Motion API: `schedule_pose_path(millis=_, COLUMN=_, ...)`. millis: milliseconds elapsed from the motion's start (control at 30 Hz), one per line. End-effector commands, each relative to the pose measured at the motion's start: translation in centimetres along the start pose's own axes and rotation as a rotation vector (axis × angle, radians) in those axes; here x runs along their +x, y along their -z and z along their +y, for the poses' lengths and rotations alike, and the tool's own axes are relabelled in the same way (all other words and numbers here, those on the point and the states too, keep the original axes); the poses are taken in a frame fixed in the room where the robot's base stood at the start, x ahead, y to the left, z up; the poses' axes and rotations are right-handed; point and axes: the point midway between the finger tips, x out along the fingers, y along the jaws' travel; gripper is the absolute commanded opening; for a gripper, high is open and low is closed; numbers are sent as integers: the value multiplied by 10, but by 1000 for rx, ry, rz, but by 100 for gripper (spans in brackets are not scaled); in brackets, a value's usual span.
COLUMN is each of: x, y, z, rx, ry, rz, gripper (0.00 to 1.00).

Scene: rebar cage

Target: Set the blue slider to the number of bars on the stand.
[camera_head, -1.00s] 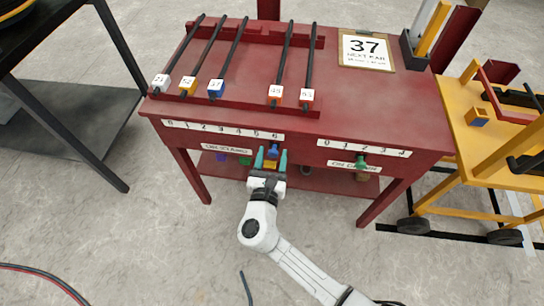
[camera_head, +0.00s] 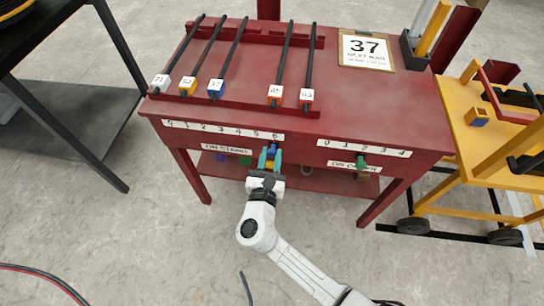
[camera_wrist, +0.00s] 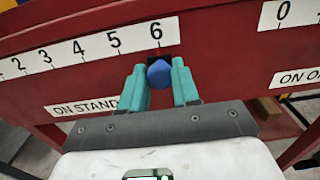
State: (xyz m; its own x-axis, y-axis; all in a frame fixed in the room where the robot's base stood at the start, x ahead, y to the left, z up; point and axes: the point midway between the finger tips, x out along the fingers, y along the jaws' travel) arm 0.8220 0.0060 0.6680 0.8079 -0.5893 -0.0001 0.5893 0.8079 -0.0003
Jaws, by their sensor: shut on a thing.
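The blue slider (camera_head: 272,148) is a round blue knob on the front of the red stand, below the 6 of the scale marked ON STAND. It also shows in the wrist view (camera_wrist: 160,73). My gripper (camera_head: 270,158) is shut on it, with one teal finger on each side. Several black bars lie on the stand's top: one with a white end tag (camera_head: 161,82), one yellow (camera_head: 187,87), one blue (camera_head: 216,88), and two orange-red, left (camera_head: 276,94) and right (camera_head: 307,98). The last two lie apart from the other bars.
A sign reading 37 NEXT BAR (camera_head: 366,49) lies at the back right of the stand. A yellow cart (camera_head: 470,150) stands to the right, a dark table to the left.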

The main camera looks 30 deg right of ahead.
Motion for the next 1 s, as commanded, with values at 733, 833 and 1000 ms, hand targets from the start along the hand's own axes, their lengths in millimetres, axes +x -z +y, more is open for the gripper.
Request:
schedule_pose_path(millis=733, x=0, y=0, z=47, rx=0, ry=-3, rz=1, gripper=42)
schedule_pose_path(millis=833, x=0, y=0, z=47, rx=0, ry=-2, rz=0, gripper=52)
schedule_pose_path(millis=1000, x=0, y=0, z=47, rx=0, ry=-2, rz=0, gripper=55)
